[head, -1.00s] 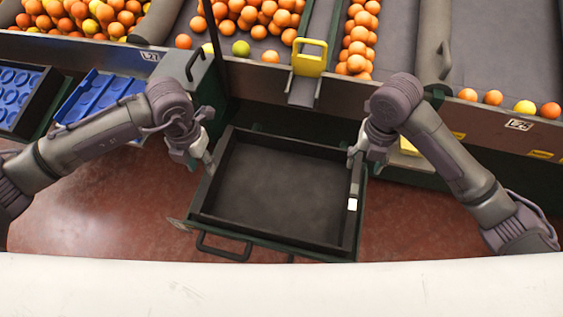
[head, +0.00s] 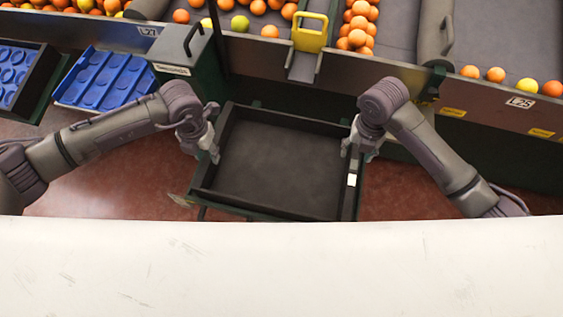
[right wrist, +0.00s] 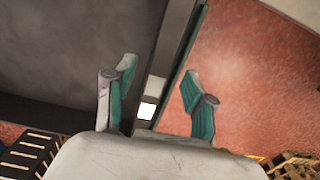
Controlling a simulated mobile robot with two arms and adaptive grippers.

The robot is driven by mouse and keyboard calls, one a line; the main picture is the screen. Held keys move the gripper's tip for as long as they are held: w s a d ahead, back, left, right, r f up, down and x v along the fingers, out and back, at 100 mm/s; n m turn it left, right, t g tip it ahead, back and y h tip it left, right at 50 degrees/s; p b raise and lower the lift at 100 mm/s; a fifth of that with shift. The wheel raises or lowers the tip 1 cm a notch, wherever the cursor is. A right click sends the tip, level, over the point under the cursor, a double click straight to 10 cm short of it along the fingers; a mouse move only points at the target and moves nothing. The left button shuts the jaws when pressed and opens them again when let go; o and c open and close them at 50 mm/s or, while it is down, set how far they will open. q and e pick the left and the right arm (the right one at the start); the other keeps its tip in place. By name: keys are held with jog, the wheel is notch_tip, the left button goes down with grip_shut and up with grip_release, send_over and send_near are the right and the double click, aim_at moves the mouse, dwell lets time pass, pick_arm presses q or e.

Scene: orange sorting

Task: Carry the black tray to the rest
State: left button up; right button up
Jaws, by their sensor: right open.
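The black tray (head: 270,208) is empty and sits in the middle of the head view, on a dark green frame below the conveyor. My left gripper (head: 214,154) is at its left wall; whether its jaws are open or shut is too small to tell. My right gripper (head: 347,150) is at its right wall. In the right wrist view my right gripper (right wrist: 158,92) is open, with one finger over the tray's inside and the other outside. The tray's right wall (right wrist: 172,55) runs between the fingers, with a white label on it. No separate rest can be made out.
A conveyor with oranges (head: 358,22) runs along the back. A yellow-handled gate (head: 310,34) stands above the tray. Blue trays (head: 105,80) lie at the left. Red floor (head: 410,190) shows on both sides. A white surface (head: 280,265) fills the bottom.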

pick_arm(q)
notch_tip(320, 180, down, 6)
jog(key=shift+r, duration=0.1)
pick_arm(e)
notch_tip(320, 180, down, 6)
jog(key=shift+r, duration=0.1)
pick_arm(q)
grip_shut()
pick_arm(e)
jog(key=c, duration=0.8)
grip_shut()
